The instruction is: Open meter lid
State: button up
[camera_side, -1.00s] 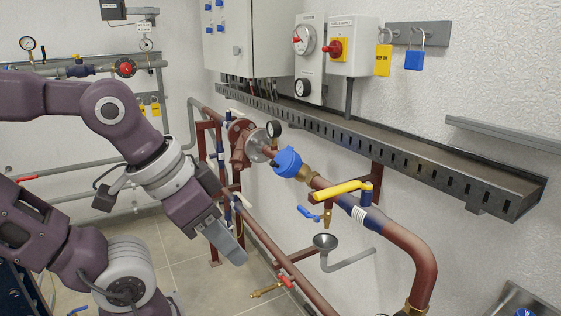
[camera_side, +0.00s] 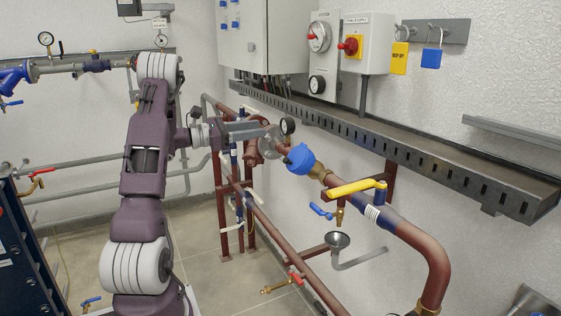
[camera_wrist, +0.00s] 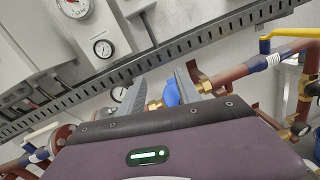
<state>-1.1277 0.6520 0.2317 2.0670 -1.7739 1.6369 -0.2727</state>
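The meter (camera_side: 300,160) is a round blue body with its blue lid shut, set in the brown pipe by a brass fitting. In the side view my gripper (camera_side: 268,133) is just left of the meter and a little above it, with its fingers reaching toward it. In the wrist view my gripper (camera_wrist: 158,80) has its two grey fingers spread apart with nothing held. The blue meter (camera_wrist: 172,95) shows beyond the fingers, partly hidden by the right one. I cannot tell the exact gap between fingertips and lid; they look apart.
A pressure gauge (camera_side: 287,126) stands close beside my fingers. A yellow-handled valve (camera_side: 357,187) is right of the meter. A slotted metal tray (camera_side: 420,153) runs along the wall above. A funnel (camera_side: 338,240) sits below. Open floor lies left of the pipes.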

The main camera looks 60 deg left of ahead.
send_near(284, 160)
jog(key=w, duration=0.2)
jog(key=shift+h, duration=0.3)
jog(key=w, duration=0.4)
jog(key=w+d, duration=0.1)
jog(key=shift+w+r, duration=0.25)
jog(key=shift+w, duration=0.7)
grip_shut()
